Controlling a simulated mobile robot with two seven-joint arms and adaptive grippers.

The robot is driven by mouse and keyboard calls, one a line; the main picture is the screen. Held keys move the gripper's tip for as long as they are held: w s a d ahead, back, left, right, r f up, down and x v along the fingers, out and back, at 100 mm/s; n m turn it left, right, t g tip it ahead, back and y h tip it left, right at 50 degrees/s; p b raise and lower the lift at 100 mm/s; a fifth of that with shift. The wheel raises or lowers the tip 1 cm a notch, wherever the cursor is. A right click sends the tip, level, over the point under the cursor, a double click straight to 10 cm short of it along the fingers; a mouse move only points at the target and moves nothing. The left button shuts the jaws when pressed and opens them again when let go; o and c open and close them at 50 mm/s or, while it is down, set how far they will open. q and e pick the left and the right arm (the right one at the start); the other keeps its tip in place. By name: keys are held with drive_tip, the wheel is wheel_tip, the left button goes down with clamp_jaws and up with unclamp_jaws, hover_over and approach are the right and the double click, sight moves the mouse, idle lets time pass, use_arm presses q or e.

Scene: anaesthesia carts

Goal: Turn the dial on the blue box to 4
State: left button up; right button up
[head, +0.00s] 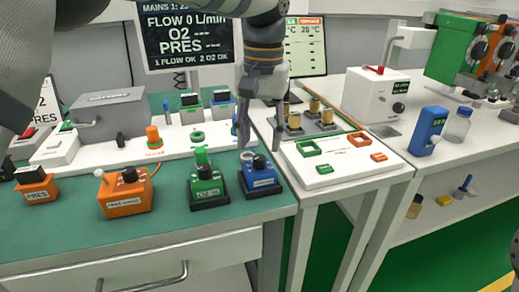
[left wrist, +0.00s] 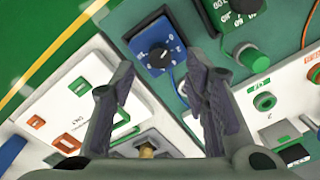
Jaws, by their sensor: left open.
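The blue box (head: 262,180) sits on the green top near its front right corner, with a black dial (head: 259,162) on top. It also shows in the left wrist view as a blue box (left wrist: 146,38) with white scale marks around its black dial (left wrist: 158,57). The dial's setting is too small to read surely. My left gripper (head: 261,140) is open and points down, above and slightly behind the box. In the left wrist view the open left gripper (left wrist: 160,72) has nothing between its fingers, and the box shows beyond the tips. My right gripper is not seen.
A green box (head: 206,190) with a green knob stands close left of the blue box. Orange boxes (head: 126,197) stand further left. A white panel (head: 340,163) with coloured frames lies to the right. A monitor (head: 190,38) stands behind.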

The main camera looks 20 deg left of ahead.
sight(260, 157)
use_arm(q)
wheel_tip(260, 157, down, 4)
drive_tip(key=shift+f, duration=0.1)
clamp_jaws()
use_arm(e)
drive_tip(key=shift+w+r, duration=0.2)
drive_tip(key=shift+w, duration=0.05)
use_arm(q)
drive_tip(key=shift+m, duration=0.4)
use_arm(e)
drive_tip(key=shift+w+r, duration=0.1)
use_arm(q)
drive_tip(key=m+p, duration=0.1)
drive_tip(key=m, duration=0.6)
drive_tip(key=shift+m, duration=0.3)
drive_tip(key=m, duration=0.9)
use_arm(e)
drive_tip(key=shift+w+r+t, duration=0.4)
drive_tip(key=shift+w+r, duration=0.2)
use_arm(q)
drive_tip(key=shift+m, duration=0.3)
